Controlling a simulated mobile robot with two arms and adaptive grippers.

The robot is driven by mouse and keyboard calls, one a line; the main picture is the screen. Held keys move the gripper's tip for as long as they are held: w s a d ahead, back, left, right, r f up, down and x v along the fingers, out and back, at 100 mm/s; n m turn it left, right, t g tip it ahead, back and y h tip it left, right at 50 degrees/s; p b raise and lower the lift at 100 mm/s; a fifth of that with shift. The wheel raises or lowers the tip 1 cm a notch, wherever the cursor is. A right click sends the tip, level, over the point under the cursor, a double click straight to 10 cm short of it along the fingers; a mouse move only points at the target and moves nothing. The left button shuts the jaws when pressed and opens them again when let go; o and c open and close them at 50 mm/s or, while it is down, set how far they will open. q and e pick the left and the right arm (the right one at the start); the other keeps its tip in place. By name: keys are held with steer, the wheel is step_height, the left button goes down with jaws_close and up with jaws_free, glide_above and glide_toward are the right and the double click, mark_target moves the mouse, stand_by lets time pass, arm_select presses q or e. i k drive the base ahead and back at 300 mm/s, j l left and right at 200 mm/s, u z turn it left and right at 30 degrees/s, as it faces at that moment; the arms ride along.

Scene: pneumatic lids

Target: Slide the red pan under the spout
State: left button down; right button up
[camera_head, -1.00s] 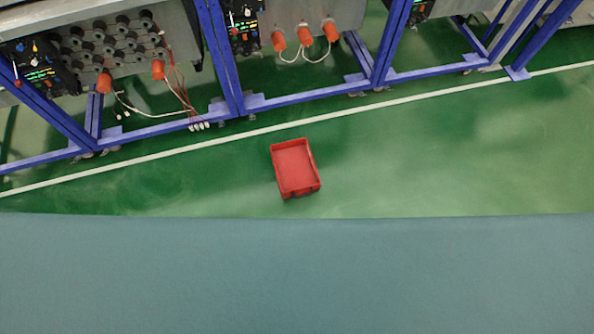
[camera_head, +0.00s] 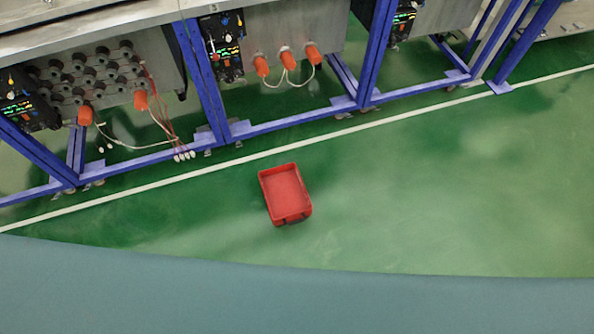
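The red pan (camera_head: 285,194) is a shallow rectangular tray lying on the green floor, a little below the white floor line. It looks empty and sits slightly turned. Orange-capped fittings (camera_head: 287,57) with white hoses hang from the grey machine panel above it; I cannot tell which of them is the spout. More orange fittings (camera_head: 141,99) hang at the left, with thin hoses reaching down. Neither of my grippers is in view.
Blue frame legs and floor rails (camera_head: 290,128) run along the machines behind the white line (camera_head: 330,134). Control panels (camera_head: 223,45) with lights are mounted on them. The green floor (camera_head: 450,190) right of the pan is clear. A blue-grey surface (camera_head: 200,290) fills the bottom.

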mark_target(288, 202)
steer(key=i+j+z, duration=0.2)
steer(key=z, duration=0.25)
steer(key=i+j+z, duration=0.15)
steer(key=j+z, duration=0.35)
